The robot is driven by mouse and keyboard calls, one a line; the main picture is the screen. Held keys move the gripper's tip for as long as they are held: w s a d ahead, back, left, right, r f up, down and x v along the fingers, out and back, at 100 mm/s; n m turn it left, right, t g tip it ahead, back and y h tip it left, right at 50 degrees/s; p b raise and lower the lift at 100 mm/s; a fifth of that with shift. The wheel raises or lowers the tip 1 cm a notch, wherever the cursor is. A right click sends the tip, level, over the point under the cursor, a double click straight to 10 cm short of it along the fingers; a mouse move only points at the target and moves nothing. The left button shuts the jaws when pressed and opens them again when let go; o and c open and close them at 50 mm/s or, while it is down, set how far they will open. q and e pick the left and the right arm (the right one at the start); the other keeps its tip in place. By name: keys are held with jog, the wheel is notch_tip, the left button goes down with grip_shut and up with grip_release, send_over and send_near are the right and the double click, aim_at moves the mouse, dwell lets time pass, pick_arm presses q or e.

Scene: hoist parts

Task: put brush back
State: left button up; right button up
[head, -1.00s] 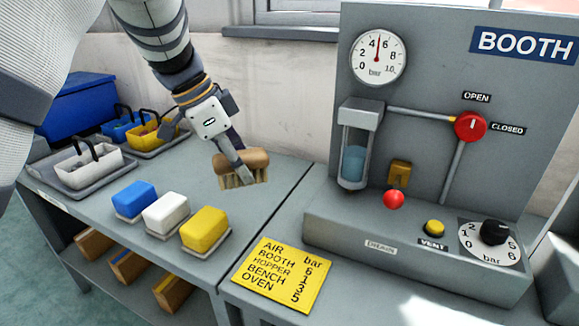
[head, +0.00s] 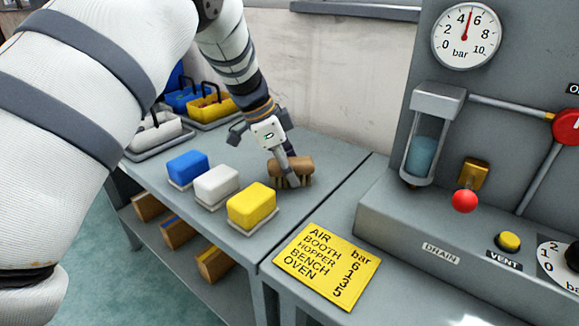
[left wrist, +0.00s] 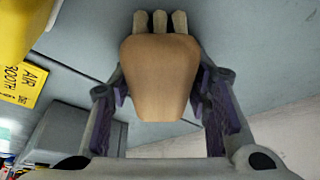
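The brush has a tan wooden body (head: 291,164) with pale bristles pointing down. My left gripper (head: 291,180) is shut on it, with one finger across its near side in the head view. The brush is over the grey bench, behind and right of the yellow block; I cannot tell whether the bristles touch the bench. In the left wrist view the brush body (left wrist: 160,75) sits between the two purple-padded fingers, with several bristle tufts beyond it. My right gripper is not in view.
Blue (head: 187,167), white (head: 216,183) and yellow (head: 251,203) blocks sit on small plates on the bench. Baskets in trays (head: 156,133) stand at the back left. A yellow label sheet (head: 325,266) and the booth panel (head: 440,232) are to the right. Wooden boxes (head: 178,230) are on the lower shelf.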

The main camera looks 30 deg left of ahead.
pick_arm(q)
jog(key=shift+o, duration=0.7)
jog(key=shift+r, duration=0.1)
jog(key=p+v, duration=0.1)
jog(key=v, duration=1.1)
